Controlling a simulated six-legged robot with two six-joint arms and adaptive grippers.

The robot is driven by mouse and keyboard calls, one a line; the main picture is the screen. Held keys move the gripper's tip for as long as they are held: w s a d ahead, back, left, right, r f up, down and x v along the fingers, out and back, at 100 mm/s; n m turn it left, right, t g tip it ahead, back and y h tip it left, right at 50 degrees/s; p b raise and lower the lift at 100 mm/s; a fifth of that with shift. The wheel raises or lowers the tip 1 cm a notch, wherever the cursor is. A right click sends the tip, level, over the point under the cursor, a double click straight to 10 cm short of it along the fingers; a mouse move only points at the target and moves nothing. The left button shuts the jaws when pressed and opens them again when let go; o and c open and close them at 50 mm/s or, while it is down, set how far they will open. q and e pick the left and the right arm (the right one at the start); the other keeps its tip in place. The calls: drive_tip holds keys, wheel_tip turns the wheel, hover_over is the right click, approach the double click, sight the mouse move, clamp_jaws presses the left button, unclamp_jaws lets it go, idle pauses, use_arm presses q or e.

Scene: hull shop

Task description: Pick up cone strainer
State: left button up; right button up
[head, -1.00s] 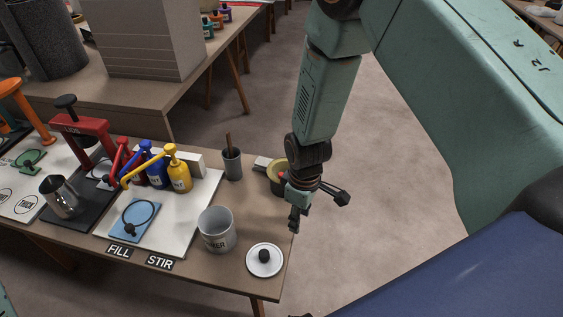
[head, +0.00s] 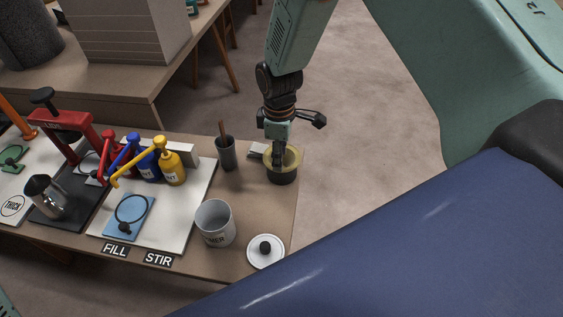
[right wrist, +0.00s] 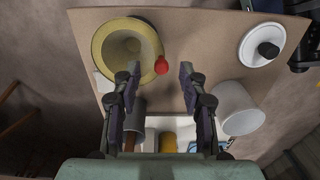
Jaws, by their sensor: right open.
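The cone strainer (head: 294,156) has a wide yellow rim and sits in a dark round holder (head: 282,177) at the table's back right edge. In the right wrist view its yellow rim (right wrist: 101,48) shows at upper left, with a small red tip (right wrist: 161,65) at its right side. My right gripper (head: 278,160) points down at the strainer, in front of part of it. In the right wrist view my right gripper (right wrist: 159,75) is open, with the red tip between its fingers in the picture. Whether it touches is unclear. My left gripper is not in view.
A grey cup with a stick (head: 226,153) stands left of the strainer. Yellow (head: 172,168), blue and red pump bottles stand on a white board (head: 190,215).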

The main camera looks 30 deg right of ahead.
drive_tip(key=f, duration=0.2)
drive_tip(key=shift+s+a+f+b, duration=0.2)
drive_tip(key=shift+f+b, duration=0.1)
drive_tip(key=shift+f, duration=0.3)
drive_tip(key=shift+w+d+f, duration=0.1)
drive_tip(key=shift+w, duration=0.1)
drive_tip(key=shift+c, duration=0.6)
drive_tip(key=shift+s, duration=0.1)
drive_tip(key=c, duration=0.4)
clamp_jaws()
